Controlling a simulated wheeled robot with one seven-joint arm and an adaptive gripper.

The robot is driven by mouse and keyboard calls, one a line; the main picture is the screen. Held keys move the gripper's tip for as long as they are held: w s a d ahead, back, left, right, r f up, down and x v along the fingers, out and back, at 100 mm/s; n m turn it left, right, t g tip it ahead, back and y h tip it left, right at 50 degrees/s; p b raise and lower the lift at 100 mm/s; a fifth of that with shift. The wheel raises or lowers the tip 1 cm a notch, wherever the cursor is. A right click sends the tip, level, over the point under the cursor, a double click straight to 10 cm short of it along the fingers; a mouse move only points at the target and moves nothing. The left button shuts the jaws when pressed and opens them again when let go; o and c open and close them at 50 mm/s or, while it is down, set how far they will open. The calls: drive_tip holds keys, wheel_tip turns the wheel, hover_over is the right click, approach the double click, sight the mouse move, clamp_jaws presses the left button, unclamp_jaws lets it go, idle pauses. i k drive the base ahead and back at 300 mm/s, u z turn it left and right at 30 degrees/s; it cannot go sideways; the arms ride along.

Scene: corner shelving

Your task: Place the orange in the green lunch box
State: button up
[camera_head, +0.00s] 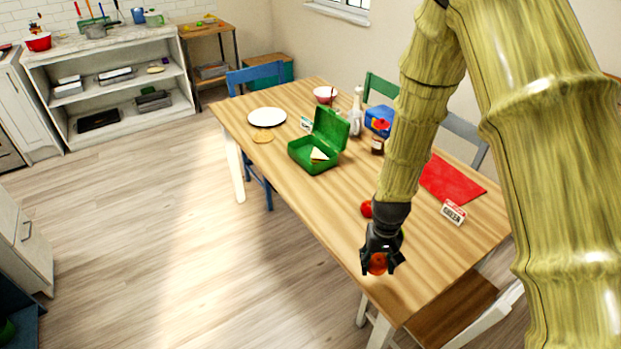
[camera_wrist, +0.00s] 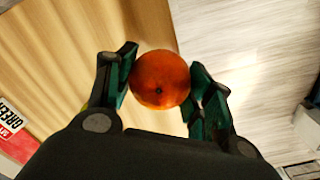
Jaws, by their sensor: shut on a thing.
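The orange (camera_wrist: 160,80) is between the two fingers of my gripper (camera_wrist: 163,88) in the wrist view. My gripper is shut on it. In the head view the orange (camera_head: 377,264) shows below my gripper (camera_head: 379,262), near the front edge of the wooden table. I cannot tell whether it touches the table top. The green lunch box (camera_head: 314,161) stands on the table farther back and to the left, with its lid open. A pale, wedge-shaped item (camera_head: 318,155), like a sandwich, lies in it.
A red round item (camera_head: 366,209) lies just behind my gripper. A red mat (camera_head: 450,181) and a small sign (camera_head: 453,212) are to the right. A jar (camera_head: 377,145), a white bottle (camera_head: 356,112) and a white plate (camera_head: 267,117) stand farther back. The table (camera_head: 310,210) is clear between gripper and lunch box.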

sight(304, 153)
drive_tip(key=u, duration=1.05)
drive_tip(key=i, duration=1.5)
drive_tip(key=z, duration=0.65)
drive_tip(key=i, duration=0.7)
drive_tip(key=z, duration=0.55)
